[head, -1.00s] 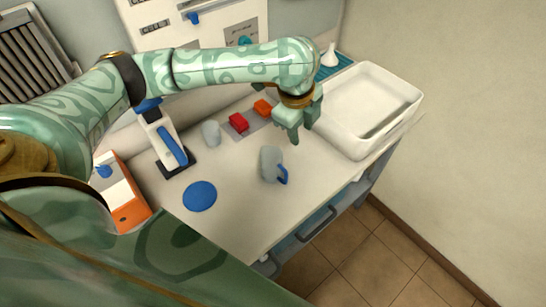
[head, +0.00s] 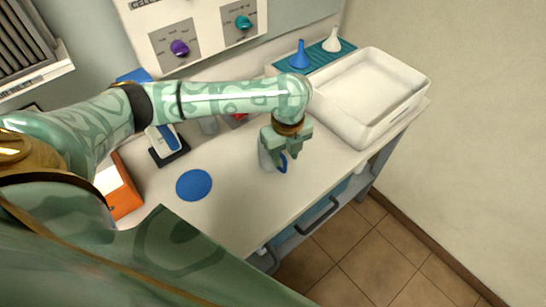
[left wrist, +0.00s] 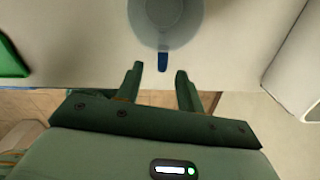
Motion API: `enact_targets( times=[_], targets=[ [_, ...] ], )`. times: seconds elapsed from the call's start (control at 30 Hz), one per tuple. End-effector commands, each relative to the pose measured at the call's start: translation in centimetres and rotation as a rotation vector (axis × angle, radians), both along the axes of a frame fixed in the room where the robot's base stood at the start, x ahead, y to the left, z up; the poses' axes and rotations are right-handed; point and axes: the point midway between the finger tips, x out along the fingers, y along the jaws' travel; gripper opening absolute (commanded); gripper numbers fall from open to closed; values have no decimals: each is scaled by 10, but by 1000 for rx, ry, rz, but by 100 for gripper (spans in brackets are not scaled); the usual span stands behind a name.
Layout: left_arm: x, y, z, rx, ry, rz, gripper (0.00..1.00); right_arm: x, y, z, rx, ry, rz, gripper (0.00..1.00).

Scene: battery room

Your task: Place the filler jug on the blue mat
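The filler jug (head: 265,158) is a grey, translucent vessel with a blue handle, standing on the bench. My left gripper (head: 284,155) is over its handle side and hides part of it. In the left wrist view the jug (left wrist: 165,18) is at the top, with its blue handle pointing toward my left gripper (left wrist: 159,70). The fingers are open, and the handle's end lies between the fingertips, with gaps on both sides. The round blue mat (head: 194,185) lies bare on the bench, left of the jug. My right gripper is not in view.
A white tray (head: 415,92) stands at the bench's right. Behind it, a blue funnel (head: 300,56) and a white funnel (head: 332,42) stand on a teal mat. An orange-and-white box (head: 120,190) is at the left. Bench between jug and mat is clear.

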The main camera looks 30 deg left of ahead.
Motion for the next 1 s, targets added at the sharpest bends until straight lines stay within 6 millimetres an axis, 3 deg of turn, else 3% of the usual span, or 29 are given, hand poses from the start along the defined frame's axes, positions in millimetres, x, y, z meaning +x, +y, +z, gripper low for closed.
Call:
enact_targets(
  times=[0.1, 0.23, 0.43, 0.57, 0.6, 1.0],
  targets=[
    [3, 1, -27, 1, 5, 2, 37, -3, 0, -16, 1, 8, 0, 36],
    [3, 2, -42, 1, 2, 0, 37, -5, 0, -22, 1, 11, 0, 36],
    [3, 2, -40, 2, -1, 0, 37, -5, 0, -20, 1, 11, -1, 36],
    [3, 2, -40, 2, -1, 0, 4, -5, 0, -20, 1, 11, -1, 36],
    [3, 2, -40, 2, -1, 0, 0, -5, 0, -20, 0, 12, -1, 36],
    [3, 2, -38, 2, -2, 0, 0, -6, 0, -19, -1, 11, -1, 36]
  ],
)
